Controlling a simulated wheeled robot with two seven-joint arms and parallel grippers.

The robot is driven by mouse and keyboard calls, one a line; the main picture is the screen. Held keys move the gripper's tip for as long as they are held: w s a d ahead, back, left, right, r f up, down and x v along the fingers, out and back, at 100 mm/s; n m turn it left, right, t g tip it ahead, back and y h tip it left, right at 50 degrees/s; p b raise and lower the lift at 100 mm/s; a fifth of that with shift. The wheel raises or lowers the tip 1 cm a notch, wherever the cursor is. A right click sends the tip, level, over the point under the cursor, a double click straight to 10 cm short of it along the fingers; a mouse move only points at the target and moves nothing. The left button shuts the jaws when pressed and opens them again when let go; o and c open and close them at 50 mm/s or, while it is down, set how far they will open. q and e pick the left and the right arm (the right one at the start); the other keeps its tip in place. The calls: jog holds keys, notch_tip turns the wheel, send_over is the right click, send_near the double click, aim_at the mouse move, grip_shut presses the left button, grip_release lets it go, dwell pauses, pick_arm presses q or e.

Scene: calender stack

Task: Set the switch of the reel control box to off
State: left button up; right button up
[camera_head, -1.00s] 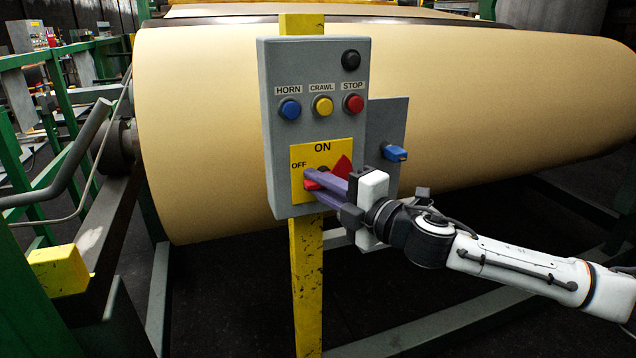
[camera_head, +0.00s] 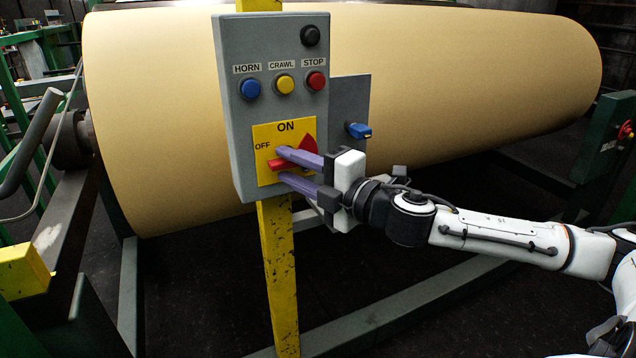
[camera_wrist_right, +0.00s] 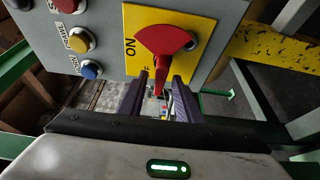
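The grey control box (camera_head: 225,130) stands on a yellow post in the head view. Its red rotary switch (camera_head: 306,150) sits on a yellow plate (camera_head: 268,131) marked ON at the top and OFF at the left. The narrow handle end points left, towards the OFF side, and lies just below that word. My right gripper (camera_head: 281,164) is open at the switch, its purple fingers above and below the handle. In the right wrist view, the red switch (camera_wrist_right: 165,40) has its handle between the spread fingers, with a gap on both sides. My left gripper is not in view.
Blue, yellow and red buttons (camera_head: 284,84) and a black knob (camera_head: 311,36) are above the switch. A blue switch (camera_head: 359,130) sits on a side plate just right of the box. A large tan roll (camera_head: 470,80) fills the background behind.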

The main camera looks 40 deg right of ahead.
aim_at(287, 167)
jog(key=shift+s+d+f, duration=0.15)
jog(key=shift+s+f, duration=0.05)
jog(key=shift+s, duration=0.55)
jog(key=shift+s+b, duration=0.3)
jog(key=shift+s, duration=0.5)
jog(key=shift+s+r, duration=0.1)
jog(key=shift+s, duration=0.25)
jog(key=shift+s+d+r+p, duration=0.15)
jog(key=shift+s+p, duration=0.35)
jog(key=shift+s, duration=0.55)
jog(key=shift+s+d+f+p, duration=0.1)
jog(key=shift+s+d+p, duration=0.3)
jog(key=shift+s, duration=0.65)
jog(key=shift+a, duration=0.15)
